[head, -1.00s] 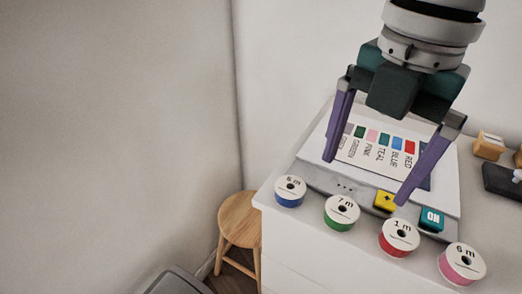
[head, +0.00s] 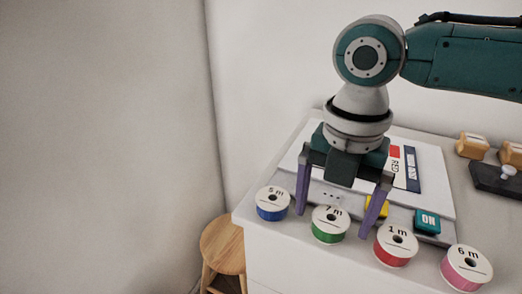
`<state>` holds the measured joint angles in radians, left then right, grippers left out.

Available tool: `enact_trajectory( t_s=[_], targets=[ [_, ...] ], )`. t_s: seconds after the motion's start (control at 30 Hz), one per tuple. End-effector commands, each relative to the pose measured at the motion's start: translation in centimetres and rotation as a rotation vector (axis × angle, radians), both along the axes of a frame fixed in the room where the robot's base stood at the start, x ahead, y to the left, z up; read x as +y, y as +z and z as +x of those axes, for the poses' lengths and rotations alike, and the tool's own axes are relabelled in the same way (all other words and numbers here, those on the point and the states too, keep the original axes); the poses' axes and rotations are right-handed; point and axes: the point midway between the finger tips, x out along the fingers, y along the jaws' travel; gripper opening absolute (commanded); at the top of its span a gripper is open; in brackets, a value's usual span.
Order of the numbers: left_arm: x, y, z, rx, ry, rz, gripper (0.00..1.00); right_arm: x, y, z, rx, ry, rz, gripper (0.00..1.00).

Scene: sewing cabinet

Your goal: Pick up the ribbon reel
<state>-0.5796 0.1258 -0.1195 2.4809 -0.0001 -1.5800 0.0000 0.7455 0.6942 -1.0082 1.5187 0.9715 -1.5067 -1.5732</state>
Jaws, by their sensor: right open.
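Several ribbon reels with white tops stand in a row along the front of the white cabinet top: a blue reel marked 5 m (head: 272,205), a green reel marked 7 m (head: 330,226), a red reel marked 1 m (head: 396,247) and a pink reel marked 6 m (head: 466,268). My right gripper (head: 333,224) is open, pointing down. In the picture its purple fingers lie on either side of the green reel, with nothing held. I cannot tell how far above the reel the fingertips are. My left gripper is out of view.
Behind the reels lies a white device with a colour chart (head: 408,168), a yellow button (head: 377,206) and a teal ON button (head: 427,221). Wooden blocks (head: 472,146) and a dark holder (head: 497,179) sit at right. A wooden stool (head: 223,245) stands left of the cabinet.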

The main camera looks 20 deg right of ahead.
Motion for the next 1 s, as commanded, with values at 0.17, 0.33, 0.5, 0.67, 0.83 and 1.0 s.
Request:
enact_trajectory(
  t_s=[0.17, 0.33, 0.5, 0.67, 0.83, 1.0],
  targets=[
    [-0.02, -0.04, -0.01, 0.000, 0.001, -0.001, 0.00, 0.01, -0.29, 0.01, -0.001, 0.001, 0.001, 1.00],
    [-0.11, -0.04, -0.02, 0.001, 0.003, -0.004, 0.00, 0.02, -0.26, 0.01, -0.001, 0.000, 0.001, 0.90],
    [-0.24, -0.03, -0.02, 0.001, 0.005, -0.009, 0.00, 0.02, -0.24, 0.01, -0.001, 0.000, 0.001, 0.71],
    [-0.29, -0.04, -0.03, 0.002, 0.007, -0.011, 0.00, 0.02, -0.24, 0.01, -0.001, 0.000, 0.001, 0.53],
    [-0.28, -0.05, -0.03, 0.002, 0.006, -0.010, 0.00, 0.02, -0.23, 0.01, -0.001, 0.000, 0.001, 0.34],
    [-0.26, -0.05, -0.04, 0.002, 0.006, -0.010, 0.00, 0.02, -0.23, 0.01, -0.001, 0.000, 0.001, 0.14]
  ],
)
